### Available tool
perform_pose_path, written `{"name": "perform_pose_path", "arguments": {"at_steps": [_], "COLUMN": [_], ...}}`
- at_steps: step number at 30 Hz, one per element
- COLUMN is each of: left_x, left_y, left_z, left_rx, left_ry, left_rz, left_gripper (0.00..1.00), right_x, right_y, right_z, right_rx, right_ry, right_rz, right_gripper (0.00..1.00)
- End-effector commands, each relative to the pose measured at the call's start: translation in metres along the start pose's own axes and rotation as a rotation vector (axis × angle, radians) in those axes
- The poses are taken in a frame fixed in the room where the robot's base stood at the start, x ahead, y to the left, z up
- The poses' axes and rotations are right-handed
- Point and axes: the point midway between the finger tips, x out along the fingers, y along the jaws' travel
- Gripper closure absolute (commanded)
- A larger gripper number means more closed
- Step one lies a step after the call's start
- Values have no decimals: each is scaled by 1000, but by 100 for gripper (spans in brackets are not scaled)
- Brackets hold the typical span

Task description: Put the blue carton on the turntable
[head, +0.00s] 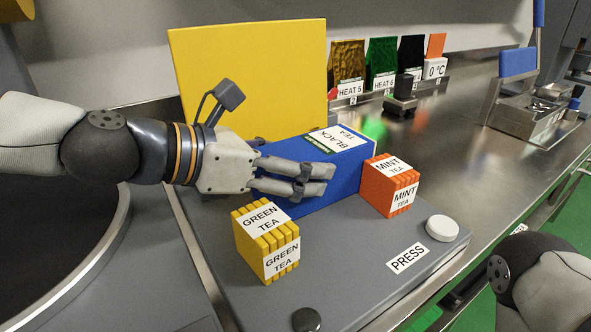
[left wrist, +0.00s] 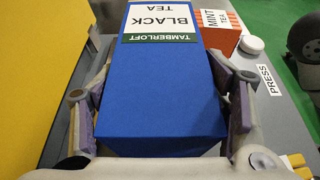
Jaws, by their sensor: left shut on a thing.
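The blue carton (head: 335,176), labelled BLACK TEA, lies on the grey press platform in front of a yellow upright panel. My left gripper (head: 300,180) comes in from the left and is shut on the carton. In the left wrist view the blue carton (left wrist: 160,95) sits between the two fingers, one along each side. Its far end runs out of the top of that view. The turntable is probably the dark round disc (head: 60,240) at the left edge, partly under my arm; no label shows on it. My right gripper is out of view; only part of my right arm shows at lower right.
A yellow GREEN TEA stack (head: 266,245) stands in front of my left fingers. An orange MINT TEA stack (head: 392,187) is close by the carton's right end. The yellow panel (head: 250,75) rises behind. A white button (head: 442,228) is beside the PRESS label.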

Motion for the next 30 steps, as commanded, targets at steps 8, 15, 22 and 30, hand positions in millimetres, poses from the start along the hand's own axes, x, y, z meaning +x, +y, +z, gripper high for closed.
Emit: {"name": "perform_pose_path", "arguments": {"at_steps": [8, 15, 22, 30], "left_x": [0, 2, 2, -20], "left_y": [0, 0, 0, 0], "left_z": [-1, -4, -4, 4], "left_rx": [3, 2, 3, 7], "left_ry": [-4, -2, -2, -7], "left_rz": [1, 1, 1, 5], "left_gripper": [63, 9, 9, 9], "right_x": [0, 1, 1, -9], "right_y": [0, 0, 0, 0], "right_z": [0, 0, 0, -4], "right_rx": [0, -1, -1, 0], "right_ry": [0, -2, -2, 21], "right_rz": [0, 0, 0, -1], "right_gripper": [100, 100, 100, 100]}}
